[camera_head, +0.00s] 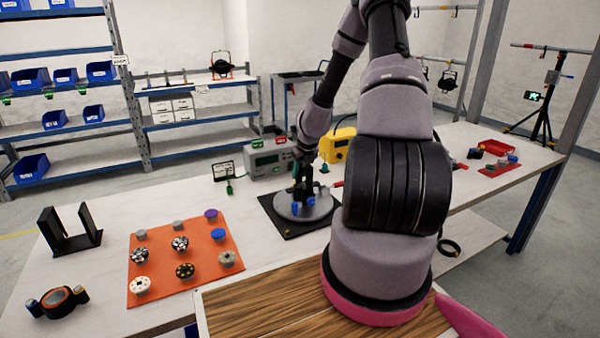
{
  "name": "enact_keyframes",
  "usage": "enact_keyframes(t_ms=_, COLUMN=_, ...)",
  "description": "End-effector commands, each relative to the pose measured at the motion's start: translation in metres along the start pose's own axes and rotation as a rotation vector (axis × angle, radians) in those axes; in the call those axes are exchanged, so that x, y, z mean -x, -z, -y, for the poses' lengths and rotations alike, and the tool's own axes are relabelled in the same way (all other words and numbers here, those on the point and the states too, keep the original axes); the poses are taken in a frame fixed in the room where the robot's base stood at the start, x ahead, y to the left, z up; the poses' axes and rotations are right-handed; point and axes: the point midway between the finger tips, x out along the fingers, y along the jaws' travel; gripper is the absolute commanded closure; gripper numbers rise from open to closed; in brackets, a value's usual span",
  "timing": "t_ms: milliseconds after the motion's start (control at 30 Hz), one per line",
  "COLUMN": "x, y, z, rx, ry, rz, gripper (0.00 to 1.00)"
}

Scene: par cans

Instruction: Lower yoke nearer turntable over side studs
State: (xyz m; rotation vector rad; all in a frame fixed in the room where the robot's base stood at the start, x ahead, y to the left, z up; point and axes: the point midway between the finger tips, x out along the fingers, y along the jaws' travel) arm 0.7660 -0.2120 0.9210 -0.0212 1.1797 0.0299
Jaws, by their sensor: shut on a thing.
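The turntable (287,212) is a grey disc on a black square mat at the middle of the bench. My gripper (302,178) points down just above it, shut on a dark upright part that looks like the yoke (308,188). Blue pieces (297,208) show low at the disc's middle, close under the gripper. The yoke's arms and any side studs are too small and dark to tell apart, so I cannot tell whether they touch. Another black U-shaped piece (70,240) stands upright at the bench's far left.
An orange mat (160,262) with several small round parts lies left of the turntable. A dark ring with two side knobs (58,300) is at front left. A grey instrument (268,160) and a yellow box (337,144) stand behind.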

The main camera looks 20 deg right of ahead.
Motion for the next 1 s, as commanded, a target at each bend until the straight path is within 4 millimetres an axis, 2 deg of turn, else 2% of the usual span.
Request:
enact_keyframes(t_ms=967, x=-0.0035, y=0.0020, z=-0.0002, rx=-0.001, ry=-0.001, rz=-0.001, gripper=1.00)
enact_keyframes(t_ms=1000, x=-0.0034, y=0.0019, z=-0.0001, rx=-0.001, ry=-0.001, rz=-0.001, gripper=0.58)
